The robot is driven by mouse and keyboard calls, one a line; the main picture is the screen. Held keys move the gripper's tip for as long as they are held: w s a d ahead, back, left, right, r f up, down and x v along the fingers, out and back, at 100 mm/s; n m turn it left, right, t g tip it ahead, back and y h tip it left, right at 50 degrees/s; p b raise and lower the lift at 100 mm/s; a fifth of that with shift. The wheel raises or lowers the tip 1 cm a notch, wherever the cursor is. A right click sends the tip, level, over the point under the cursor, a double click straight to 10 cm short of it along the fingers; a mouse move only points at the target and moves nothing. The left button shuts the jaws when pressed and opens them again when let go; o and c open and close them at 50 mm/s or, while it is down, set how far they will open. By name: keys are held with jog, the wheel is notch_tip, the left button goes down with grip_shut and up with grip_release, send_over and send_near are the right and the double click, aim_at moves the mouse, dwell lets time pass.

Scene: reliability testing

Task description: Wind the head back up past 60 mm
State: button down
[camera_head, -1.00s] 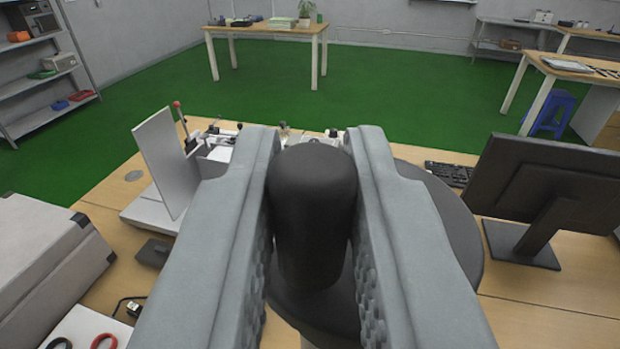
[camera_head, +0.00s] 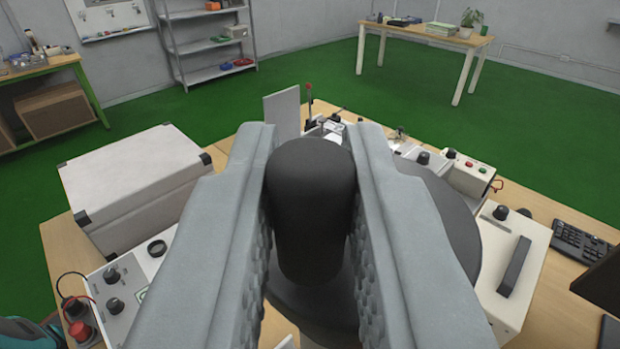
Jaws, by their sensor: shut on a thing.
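My gripper (camera_head: 310,140) is in the centre of the head camera view, with its two grey fingers on either side of a black rounded handle (camera_head: 310,215). It is shut on this handle, which stands upright between the pads. A dark round wheel (camera_head: 452,222) lies under the handle and shows to the right of the right finger. The fingers hide much of the wheel. The head and any millimetre reading cannot be made out.
A white case (camera_head: 130,185) stands left on the wooden bench. A control box with knobs (camera_head: 125,290) is front left, a white box with a dark handle (camera_head: 515,265) right. Small devices (camera_head: 470,172) stand behind. A keyboard (camera_head: 580,245) and dark monitor edge (camera_head: 603,295) are far right.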

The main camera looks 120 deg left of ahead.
dwell(0.3)
jog(key=c, duration=1.4)
grip_release()
jog(key=shift+a, duration=0.15)
